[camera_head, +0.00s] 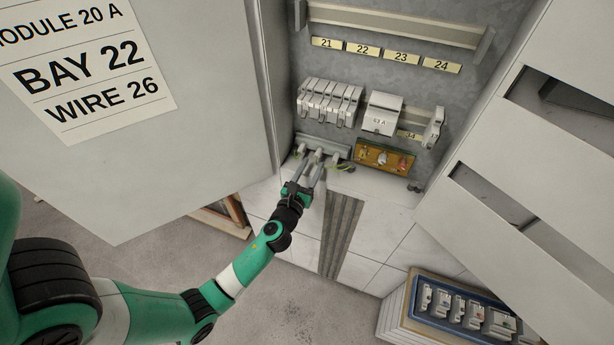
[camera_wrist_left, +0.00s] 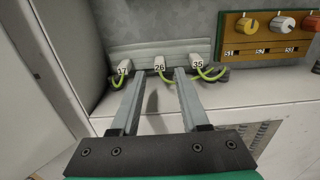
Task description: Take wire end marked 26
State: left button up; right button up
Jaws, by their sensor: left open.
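The wire end marked 26 (camera_wrist_left: 159,64) has a white tag and a yellow-green wire, and sits against a grey strip (camera_wrist_left: 190,48) low on the back wall. My left gripper (camera_wrist_left: 158,76) is open and empty, its two fingers pointing at the strip. In the wrist view the tag marked 26 appears between the fingertips; I cannot tell the exact depth gap. Wire ends marked 17 (camera_wrist_left: 123,68) and 35 (camera_wrist_left: 197,64) lie outside the left and right fingers. In the head view my left gripper (camera_head: 314,168) is at the strip and partly covers the wires. My right gripper is not in view.
A wooden panel with coloured knobs (camera_head: 385,158) is right of the wires. Breakers (camera_head: 329,102) sit above. The open cabinet door (camera_head: 200,90) stands at left, reading BAY 22, WIRE 26. A box of modules (camera_head: 465,310) is at lower right.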

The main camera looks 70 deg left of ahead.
aim_at(317, 157)
pick_arm(q)
jog(key=shift+x, duration=2.1)
grip_shut()
jog(key=shift+s+d+r, duration=0.1)
jog(key=shift+s+d, duration=0.05)
jog(key=shift+d, duration=0.05)
jog(key=shift+s+d, duration=0.2)
jog(key=shift+s+d, duration=0.35)
jog(key=shift+s, duration=0.05)
dwell(0.6)
jog(key=shift+p+v, duration=0.4)
jog(key=shift+v, duration=2.55)
